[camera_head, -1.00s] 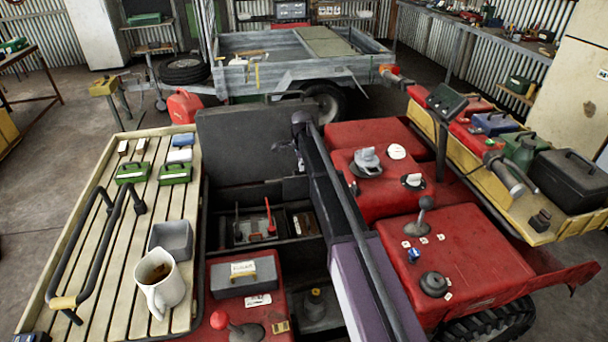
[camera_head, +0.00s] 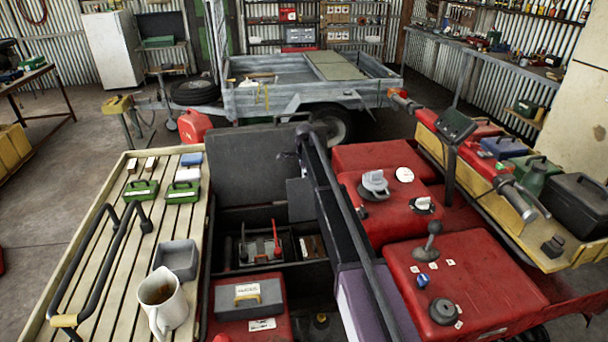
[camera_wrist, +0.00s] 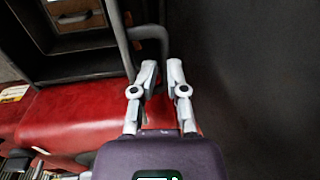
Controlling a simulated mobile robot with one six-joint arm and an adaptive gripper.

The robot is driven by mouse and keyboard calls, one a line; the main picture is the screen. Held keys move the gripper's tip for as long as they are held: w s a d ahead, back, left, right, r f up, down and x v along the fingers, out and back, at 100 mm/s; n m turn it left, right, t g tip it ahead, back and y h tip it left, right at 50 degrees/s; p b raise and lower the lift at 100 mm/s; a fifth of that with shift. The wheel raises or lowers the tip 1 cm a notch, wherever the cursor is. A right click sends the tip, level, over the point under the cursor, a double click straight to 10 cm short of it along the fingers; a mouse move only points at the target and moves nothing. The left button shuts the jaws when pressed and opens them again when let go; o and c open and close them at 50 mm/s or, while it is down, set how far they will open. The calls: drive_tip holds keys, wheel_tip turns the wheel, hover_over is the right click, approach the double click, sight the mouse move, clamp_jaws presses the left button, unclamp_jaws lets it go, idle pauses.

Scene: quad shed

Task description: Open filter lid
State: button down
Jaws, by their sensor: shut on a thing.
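My gripper (camera_wrist: 162,68) shows in the wrist view with both pale fingers close together, shut on a dark bar handle (camera_wrist: 148,31) that bends in a loop. A broad dark panel (camera_wrist: 255,90) fills the right side there; I cannot tell whether it is the filter lid. In the head view my arm hides the gripper. A large dark panel (camera_head: 255,160) stands raised behind an open black compartment (camera_head: 240,222). A smaller dark panel (camera_head: 300,200) stands tilted beside my arm, partly hidden; it may be the filter lid.
A red cover (camera_wrist: 70,120) lies left of the gripper. A slatted deck (camera_head: 90,270) holds a mug (camera_head: 162,298), a grey tray (camera_head: 177,257) and green boxes. A handled grey box (camera_head: 246,297) is near the front. Red housings (camera_head: 465,265) with knobs stand right of my arm.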

drive_tip(key=shift+s+f, duration=0.35)
drive_tip(key=shift+s, duration=0.45)
drive_tip(key=c, duration=0.7)
unclamp_jaws()
drive_tip(key=shift+f, duration=0.1)
drive_tip(key=shift+w+f, duration=0.25)
drive_tip(key=shift+w, duration=0.25)
drive_tip(key=shift+o, duration=0.5)
drive_tip(key=shift+w, duration=0.15)
drive_tip(key=shift+c, duration=0.2)
drive_tip(key=shift+w+r, duration=0.15)
drive_tip(key=shift+c, duration=0.3)
drive_tip(key=shift+w, duration=0.1)
